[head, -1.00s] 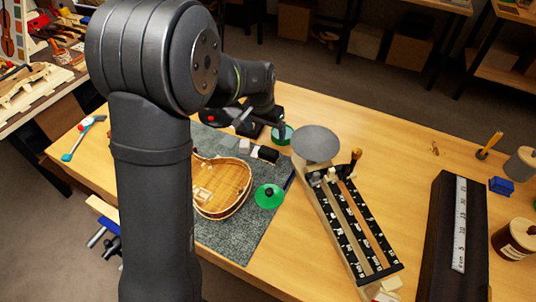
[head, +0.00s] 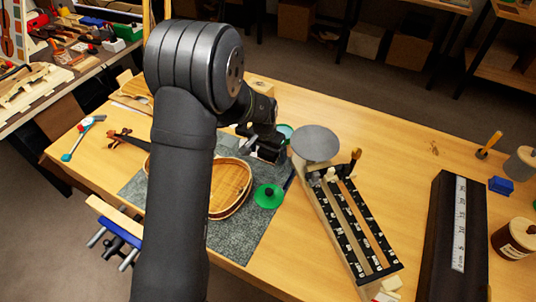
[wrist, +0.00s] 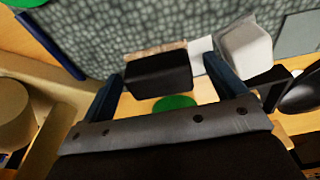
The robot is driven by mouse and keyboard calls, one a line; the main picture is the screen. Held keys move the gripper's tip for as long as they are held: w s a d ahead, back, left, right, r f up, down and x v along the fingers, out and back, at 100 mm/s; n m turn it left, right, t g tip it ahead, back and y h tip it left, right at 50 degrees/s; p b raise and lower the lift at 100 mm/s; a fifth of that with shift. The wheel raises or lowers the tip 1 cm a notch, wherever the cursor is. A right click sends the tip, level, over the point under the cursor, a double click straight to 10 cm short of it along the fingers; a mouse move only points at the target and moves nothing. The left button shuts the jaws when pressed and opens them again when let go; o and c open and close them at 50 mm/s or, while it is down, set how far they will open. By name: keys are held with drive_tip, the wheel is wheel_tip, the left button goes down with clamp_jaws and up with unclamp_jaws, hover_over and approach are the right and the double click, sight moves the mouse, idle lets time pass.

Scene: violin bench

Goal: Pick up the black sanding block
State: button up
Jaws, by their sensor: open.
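The black sanding block (wrist: 158,73) shows in the wrist view, with a tan strip along its far edge. My gripper (wrist: 164,67) is open, with one dark blue finger on each side of the block. The left fingertip looks close to the block's left end; there is a wider gap at the right. I cannot tell whether either finger touches it. In the head view my gripper (head: 268,152) is low over the far part of the grey mat (head: 232,238) and hides the block.
A white-grey block (wrist: 243,45) stands just right of the right fingertip. A violin body (head: 231,188) lies on the mat, with a green round item (head: 269,196) beside it. A grey disc (head: 316,143) and a black-marked rack (head: 352,226) stand to the right.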

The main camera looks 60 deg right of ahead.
drive_tip(key=c, duration=1.1)
wheel_tip(320, 180, up, 10)
drive_tip(key=shift+r, duration=0.1)
